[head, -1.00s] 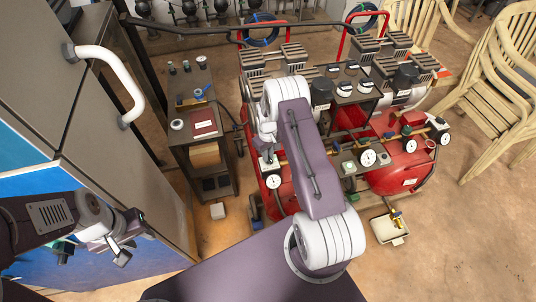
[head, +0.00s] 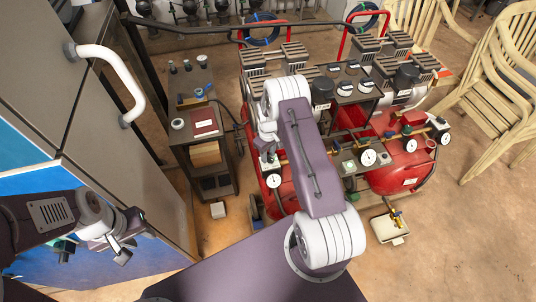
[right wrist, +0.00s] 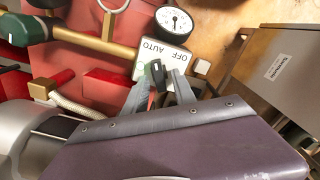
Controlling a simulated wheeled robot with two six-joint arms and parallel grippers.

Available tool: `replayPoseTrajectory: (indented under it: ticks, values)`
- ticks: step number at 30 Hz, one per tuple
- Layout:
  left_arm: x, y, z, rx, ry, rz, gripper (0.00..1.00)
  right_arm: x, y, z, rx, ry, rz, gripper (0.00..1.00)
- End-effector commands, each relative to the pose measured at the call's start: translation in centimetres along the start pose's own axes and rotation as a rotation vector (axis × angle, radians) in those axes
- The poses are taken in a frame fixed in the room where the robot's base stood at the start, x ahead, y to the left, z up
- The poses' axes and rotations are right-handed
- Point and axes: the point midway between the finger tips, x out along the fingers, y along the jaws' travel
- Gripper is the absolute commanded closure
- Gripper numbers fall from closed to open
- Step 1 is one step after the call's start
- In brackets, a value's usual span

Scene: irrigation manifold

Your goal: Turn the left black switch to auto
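In the right wrist view, a pale switch box (right wrist: 178,62) carries the words AUTO and OFF beside a black switch knob (right wrist: 156,73). My right gripper (right wrist: 160,78) is at this knob, with its two grey fingers apart, one on either side of it. Whether the fingers touch the knob, and which word it points to, I cannot tell. In the head view my right gripper (head: 269,158) reaches down at the left red compressor and hides its switch. Another switch box (head: 349,167) is on the right compressor. My left gripper (head: 122,240) is at the lower left, away from the compressors.
A pressure gauge (right wrist: 174,21) sits right beside the switch box, with brass pipe (right wrist: 85,38) nearby. A small shelf cart (head: 205,150) stands left of the compressors. A grey cabinet with a white handle (head: 112,82) is at the left. Stacked chairs (head: 500,90) are at the right.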

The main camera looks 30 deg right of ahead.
Motion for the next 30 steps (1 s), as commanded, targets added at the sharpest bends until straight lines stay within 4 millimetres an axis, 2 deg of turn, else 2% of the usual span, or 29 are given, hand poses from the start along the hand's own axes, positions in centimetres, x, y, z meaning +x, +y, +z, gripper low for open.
replayPoseTrajectory:
  ticks: [10, 21, 25, 30]
  values:
    - [-0.1, 0.0, 0.0, 0.000, 0.000, 0.000, 0.64, -0.5, 0.0, -0.1, 0.002, 0.001, 0.001, 0.65]
    - [-1.3, 0.0, -0.1, 0.000, 0.000, 0.000, 0.64, -7.9, 0.0, -0.1, 0.001, 0.002, 0.001, 0.65]
    - [-1.3, 0.0, -0.1, 0.000, 0.000, 0.000, 0.64, -9.0, 0.0, 0.0, 0.001, 0.001, 0.000, 0.65]
    - [-1.3, 0.0, -0.1, 0.000, 0.000, 0.000, 0.64, -9.1, 0.0, 0.0, 0.001, -0.001, -0.001, 0.65]
